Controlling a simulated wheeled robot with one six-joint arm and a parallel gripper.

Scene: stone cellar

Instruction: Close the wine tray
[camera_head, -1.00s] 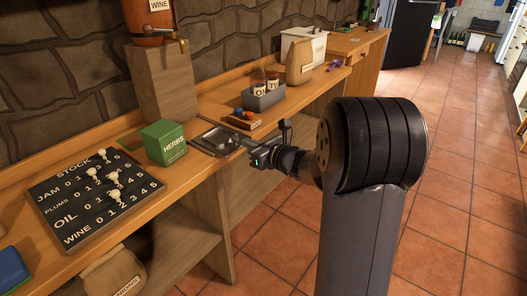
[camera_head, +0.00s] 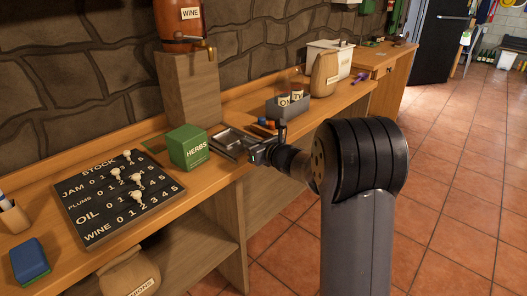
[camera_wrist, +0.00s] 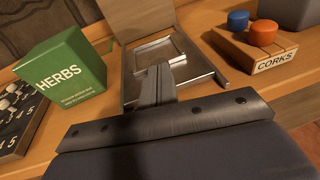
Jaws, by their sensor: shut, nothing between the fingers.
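The wine tray (camera_head: 228,139) is a shallow grey metal tray on the wooden counter, in front of the block under the wine barrel. In the wrist view the tray (camera_wrist: 143,60) shows from above, with a raised metal rim and a flat side strip. My gripper (camera_head: 245,149) is at the tray's near right side in the head view. In the wrist view the shut, empty fingers of my gripper (camera_wrist: 160,70) reach over the tray's near part and hide some of it. I cannot tell whether they touch it.
A green herbs box (camera_head: 188,148) stands close left of the tray. A corks block (camera_wrist: 258,45) with blue and orange corks is close right. The stock board (camera_head: 118,195) with pegs lies further left. The wine barrel (camera_head: 180,25) sits on a wooden block (camera_head: 188,90) behind.

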